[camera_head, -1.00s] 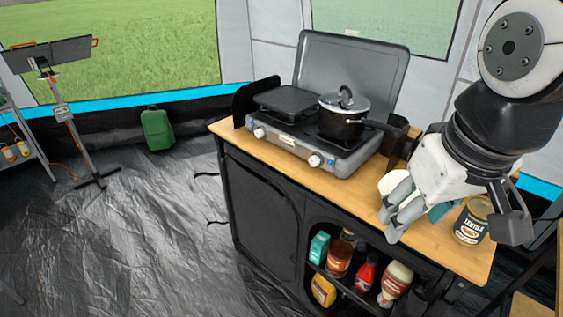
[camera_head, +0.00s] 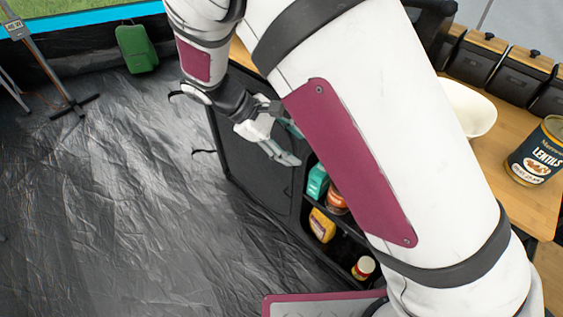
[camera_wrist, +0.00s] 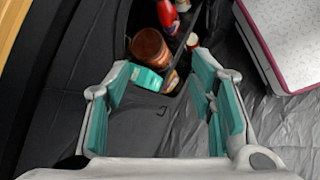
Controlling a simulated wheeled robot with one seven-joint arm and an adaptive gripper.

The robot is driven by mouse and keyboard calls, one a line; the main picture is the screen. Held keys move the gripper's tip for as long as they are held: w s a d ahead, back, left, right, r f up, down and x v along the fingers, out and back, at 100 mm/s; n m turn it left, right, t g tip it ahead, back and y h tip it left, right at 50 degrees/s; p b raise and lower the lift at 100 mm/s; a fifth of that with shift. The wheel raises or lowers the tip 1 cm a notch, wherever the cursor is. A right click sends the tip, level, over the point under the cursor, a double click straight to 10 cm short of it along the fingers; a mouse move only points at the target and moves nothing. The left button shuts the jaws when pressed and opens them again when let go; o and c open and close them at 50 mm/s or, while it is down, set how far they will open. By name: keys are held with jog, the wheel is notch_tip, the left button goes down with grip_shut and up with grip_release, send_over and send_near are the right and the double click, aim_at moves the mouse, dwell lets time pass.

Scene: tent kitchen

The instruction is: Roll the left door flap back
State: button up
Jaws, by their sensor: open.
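The left door flap (camera_head: 247,168) is a dark fabric panel on the left front of the black kitchen stand. It hangs flat and closed over its compartment. My gripper (camera_head: 292,147) is in front of its upper right part in the head view. I cannot tell whether the fingers touch the flap. My arm hides part of the stand.
The open right compartment holds a teal box (camera_head: 317,181), a brown-red jar (camera_head: 337,202) and a yellow bottle (camera_head: 321,226). A white bowl (camera_head: 472,108) and a lentils can (camera_head: 538,155) stand on the wooden top.

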jog(key=w+a+f+n+t+h+b, duration=0.1)
jog(key=a+f+n+t+h+b, duration=0.2)
jog(key=f, duration=0.8)
jog(key=a+f+n+t+h+b, duration=0.1)
jog(key=a+f+n+t+b, duration=0.2)
jog(key=f, duration=0.8)
jog(key=n+t+b, duration=0.6)
jog(key=n+t, duration=0.1)
jog(key=n, duration=0.1)
send_near(286, 195)
jog(key=b+x, duration=0.2)
jog(key=x, duration=0.6)
grip_shut()
